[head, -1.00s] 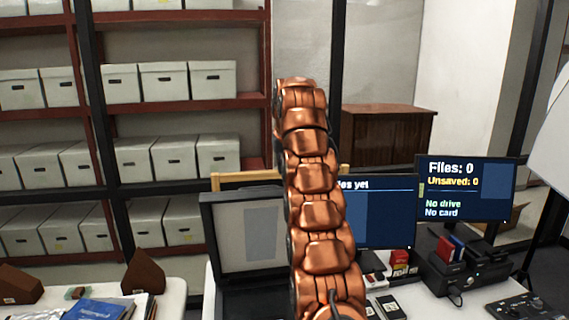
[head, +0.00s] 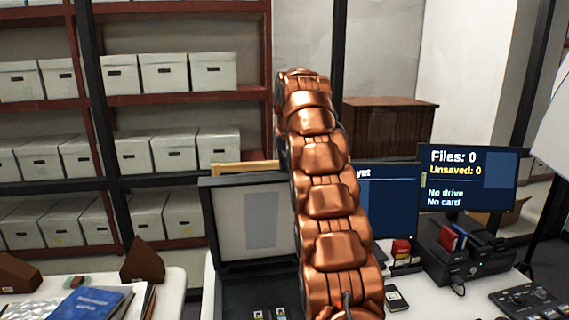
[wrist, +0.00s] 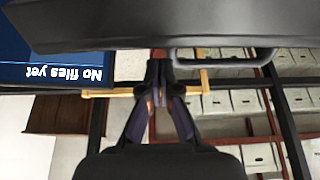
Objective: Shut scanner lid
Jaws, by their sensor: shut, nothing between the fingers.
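The scanner (head: 260,292) stands on the white table with its lid (head: 233,235) raised, nearly upright. The lid has a dark frame and a pale inner face with a grey rectangle. My copper arm hides its right part. My gripper is out of sight in the head view. In the upside-down wrist view, my gripper (wrist: 160,80) is shut and empty, with its dark fingers pointing toward a large dark panel, apparently the lid (wrist: 170,25). A grey handle (wrist: 225,62) sits on that panel's edge, beside the fingertips. I cannot tell whether the fingers touch the panel.
Monitors stand right of my arm, one reading "Files: 0" (head: 467,180). A black dock (head: 462,258) and small cards lie on the table. A blue folder (head: 95,302) lies on the left table. Shelves of white boxes (head: 175,152) stand behind.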

